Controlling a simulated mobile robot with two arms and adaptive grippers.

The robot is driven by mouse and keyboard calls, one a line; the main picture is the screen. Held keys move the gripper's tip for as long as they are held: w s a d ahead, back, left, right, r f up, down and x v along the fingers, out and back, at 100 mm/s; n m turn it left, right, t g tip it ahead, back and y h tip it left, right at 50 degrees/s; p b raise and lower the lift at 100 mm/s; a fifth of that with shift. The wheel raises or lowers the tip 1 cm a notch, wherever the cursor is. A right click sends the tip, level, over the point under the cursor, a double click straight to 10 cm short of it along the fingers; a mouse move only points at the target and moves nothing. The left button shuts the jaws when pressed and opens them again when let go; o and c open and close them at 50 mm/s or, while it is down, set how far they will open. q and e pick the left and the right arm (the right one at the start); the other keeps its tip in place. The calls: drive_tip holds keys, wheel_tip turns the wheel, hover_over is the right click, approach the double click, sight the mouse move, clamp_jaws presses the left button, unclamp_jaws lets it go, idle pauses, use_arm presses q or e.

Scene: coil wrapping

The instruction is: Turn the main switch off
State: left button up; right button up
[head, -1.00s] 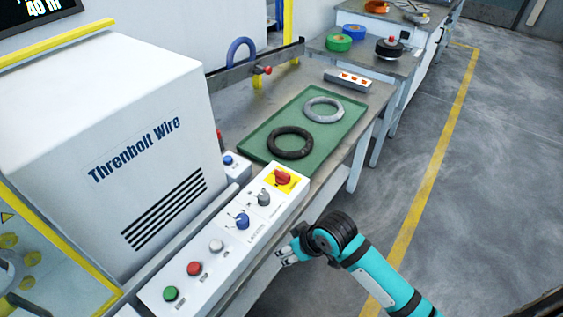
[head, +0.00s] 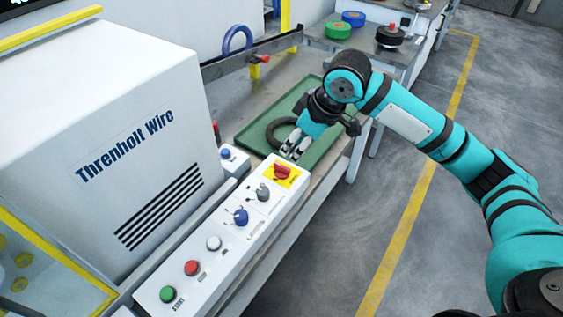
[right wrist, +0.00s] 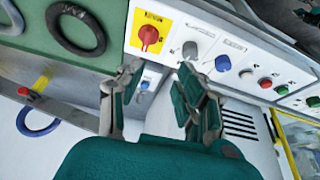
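The main switch (head: 282,172) is a red rotary knob on a yellow plate at the far end of the white control panel (head: 228,240). In the right wrist view the main switch (right wrist: 149,36) shows just beyond the fingertips. My right gripper (head: 293,150) is above and just behind the switch, fingers pointing down toward the panel. In the right wrist view my right gripper (right wrist: 160,70) is open and empty, with a clear gap between its fingers, apart from the knob. My left gripper is not in view.
Beside the switch are a grey knob (head: 263,193), a blue knob (head: 240,217), and white, red and green buttons (head: 168,294). A green tray (head: 253,136) with a dark coil (right wrist: 76,29) lies behind. The white Threnholt Wire machine (head: 110,120) stands left.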

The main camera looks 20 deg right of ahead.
sight(281, 165)
wheel_tip(281, 165, up, 4)
drive_tip(key=w+d+f, duration=0.1)
drive_tip(key=d, duration=0.1)
drive_tip(key=shift+m, duration=0.3)
drive_tip(key=x, duration=1.6)
drive_tip(key=shift+w+d+f+p, duration=0.2)
drive_tip(key=shift+f+p, duration=0.15)
clamp_jaws()
